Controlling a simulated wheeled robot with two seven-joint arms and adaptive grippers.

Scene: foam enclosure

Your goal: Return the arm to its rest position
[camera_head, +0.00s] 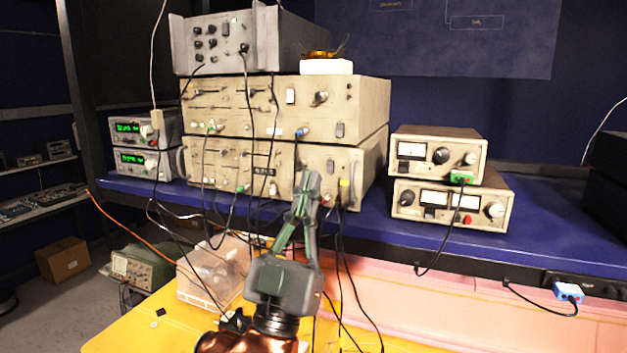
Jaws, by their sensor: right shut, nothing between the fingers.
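My right gripper (312,187) is near the middle of the picture, pointing up and away from me, with its fingertips in front of the lower beige instrument. Its fingers are shut and hold nothing. The dark wrist and a copper-coloured part of my arm show below it at the bottom edge. My left gripper is not in the picture.
Stacked beige instruments (340,108) stand on a blue shelf (375,232), with two smaller meters (438,155) to the right. Black cables hang behind the gripper. A clear plastic box (205,275) sits on the yellow surface (150,338) left of the arm. Pink foam (440,300) lies to the right.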

